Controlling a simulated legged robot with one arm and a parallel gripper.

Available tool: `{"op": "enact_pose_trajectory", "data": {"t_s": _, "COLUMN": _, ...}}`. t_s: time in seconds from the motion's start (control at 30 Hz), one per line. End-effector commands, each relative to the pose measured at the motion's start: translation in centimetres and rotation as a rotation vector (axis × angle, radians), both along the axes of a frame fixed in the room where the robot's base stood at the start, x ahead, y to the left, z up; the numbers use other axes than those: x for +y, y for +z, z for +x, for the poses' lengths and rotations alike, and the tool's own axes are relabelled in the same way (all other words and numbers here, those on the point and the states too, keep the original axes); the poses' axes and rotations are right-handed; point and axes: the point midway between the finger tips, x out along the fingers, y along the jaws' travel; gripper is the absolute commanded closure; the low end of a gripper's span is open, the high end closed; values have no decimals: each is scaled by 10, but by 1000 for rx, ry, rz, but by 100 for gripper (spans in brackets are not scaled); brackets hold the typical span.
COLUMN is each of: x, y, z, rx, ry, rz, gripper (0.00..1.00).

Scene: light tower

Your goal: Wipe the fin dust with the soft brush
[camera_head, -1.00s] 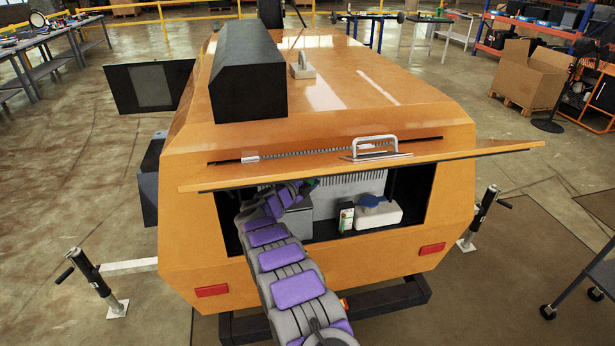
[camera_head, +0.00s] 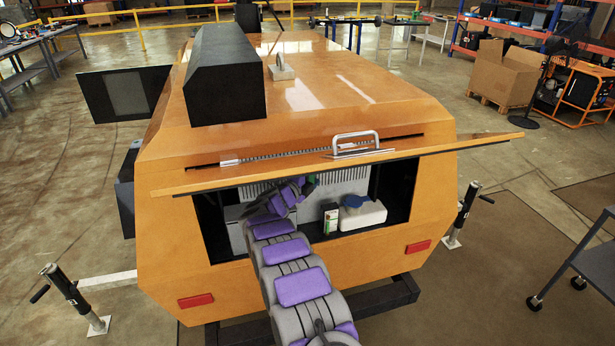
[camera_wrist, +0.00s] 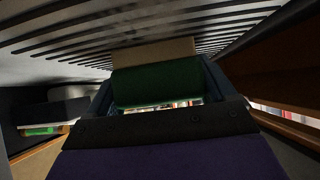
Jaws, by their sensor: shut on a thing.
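The soft brush has a green handle block (camera_wrist: 158,82) and a beige bristle strip (camera_wrist: 153,50). My gripper (camera_wrist: 159,88) is shut on the green block, with a dark blue finger on each side. The bristles face the pale slotted fins (camera_wrist: 60,40) across the top of the wrist view and appear to be at or very near them; contact is unclear. In the head view my arm reaches into the orange trailer's open bay, and a bit of green (camera_head: 311,180) shows at its end before the fins (camera_head: 345,180).
The raised orange hatch panel (camera_head: 440,151) overhangs the bay. A small green-and-white container (camera_head: 330,219) and a white block (camera_head: 363,217) with a blue item (camera_head: 355,200) stand right of my arm. A grey box (camera_head: 238,212) is at left.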

Motion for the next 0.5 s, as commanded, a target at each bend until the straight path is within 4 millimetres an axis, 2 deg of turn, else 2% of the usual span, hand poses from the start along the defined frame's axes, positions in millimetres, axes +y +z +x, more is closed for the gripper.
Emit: {"op": "enact_pose_trajectory", "data": {"t_s": 0.5, "x": -31, "y": 0, "z": 12, "rx": -1, "ry": -2, "rz": -1, "gripper": 53}}
